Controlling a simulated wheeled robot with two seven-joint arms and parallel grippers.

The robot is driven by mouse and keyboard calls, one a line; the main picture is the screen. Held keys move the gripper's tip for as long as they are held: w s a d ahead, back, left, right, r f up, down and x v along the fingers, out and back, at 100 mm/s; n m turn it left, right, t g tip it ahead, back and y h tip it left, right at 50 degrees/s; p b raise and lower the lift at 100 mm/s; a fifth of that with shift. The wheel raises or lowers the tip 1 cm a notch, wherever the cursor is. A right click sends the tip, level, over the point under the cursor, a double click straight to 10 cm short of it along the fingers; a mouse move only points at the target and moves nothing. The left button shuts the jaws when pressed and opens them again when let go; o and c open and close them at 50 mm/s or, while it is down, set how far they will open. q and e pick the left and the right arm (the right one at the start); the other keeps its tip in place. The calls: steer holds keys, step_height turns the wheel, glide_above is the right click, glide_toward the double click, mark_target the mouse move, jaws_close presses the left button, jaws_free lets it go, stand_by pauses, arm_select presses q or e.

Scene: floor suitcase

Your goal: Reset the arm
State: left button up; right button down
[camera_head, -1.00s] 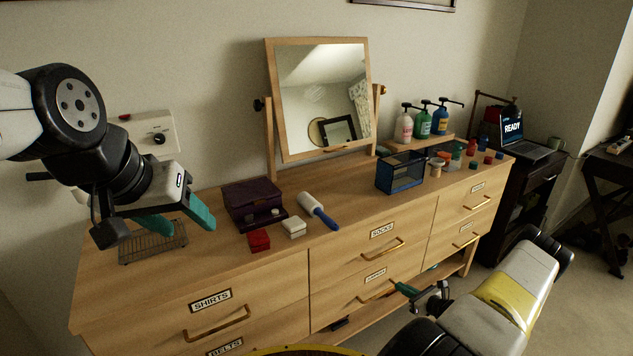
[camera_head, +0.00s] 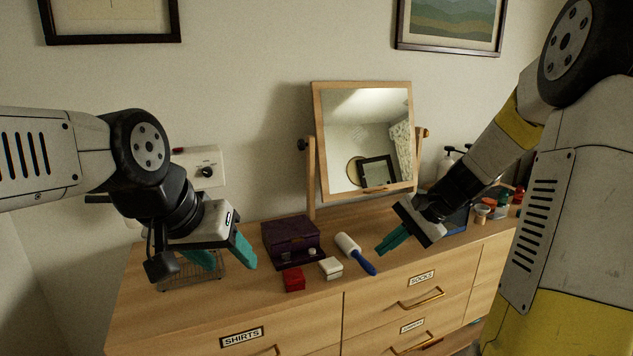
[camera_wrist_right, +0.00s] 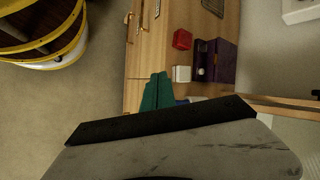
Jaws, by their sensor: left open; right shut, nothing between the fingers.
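My left gripper (camera_head: 222,257) hangs over the left part of the dresser top, above a wire rack (camera_head: 188,279). Its teal fingers are spread apart with nothing between them. My right gripper (camera_head: 392,243) is raised above the dresser's front edge, right of the lint roller. Its teal fingers are together and empty. The closed fingers also show in the right wrist view (camera_wrist_right: 157,92), pointing along the dresser toward the red and white boxes.
On the dresser (camera_head: 245,300) are a purple box (camera_head: 290,238), a red box (camera_head: 293,279), a white box (camera_head: 330,268) and a lint roller (camera_head: 355,253). A tilting mirror (camera_head: 365,140) stands behind. The dresser front's drawers appear closed.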

steer(key=s+a+r+n+t+h, duration=0.1)
steer(key=s+r+n, duration=0.3)
steer(key=s, duration=0.5)
steer(key=s+r+n+t+h, duration=0.2)
steer(key=s+r+n, duration=0.3)
steer(key=s, duration=0.4)
steer(key=shift+s+a+r+h, duration=0.4)
steer(key=shift+r+h, duration=0.1)
steer(key=shift+h, duration=0.4)
